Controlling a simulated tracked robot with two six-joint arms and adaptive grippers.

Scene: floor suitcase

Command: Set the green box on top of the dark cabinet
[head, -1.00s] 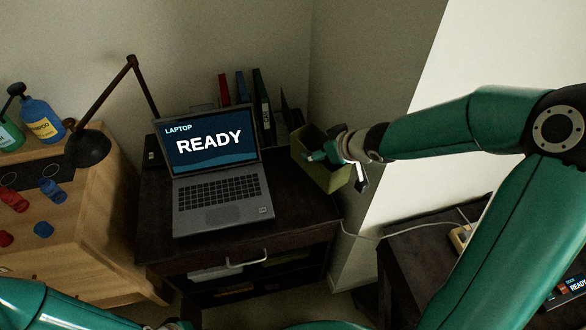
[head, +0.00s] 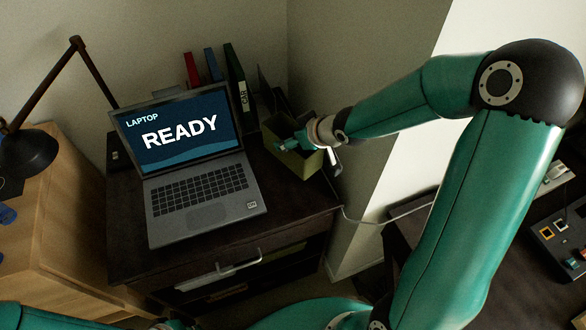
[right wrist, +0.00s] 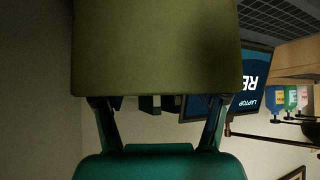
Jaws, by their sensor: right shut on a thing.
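The green box (head: 296,162), olive in colour and open-topped, is at the back right corner of the dark cabinet (head: 300,206) in the head view, beside the wall. My right gripper (head: 290,146) is shut on its near right side. In the right wrist view the box (right wrist: 155,45) fills the upper middle, between the two fingers of the gripper (right wrist: 157,108). I cannot tell whether the box's underside touches the cabinet top. Of my left arm only a part shows at the bottom left of the head view; its fingers are out of the picture.
An open laptop (head: 200,190) takes up much of the cabinet top, left of the box. Several binders (head: 212,68) stand behind it. A desk lamp (head: 28,150) and a wooden cabinet (head: 70,200) are at the left. A pale wall corner (head: 350,180) is close on the right.

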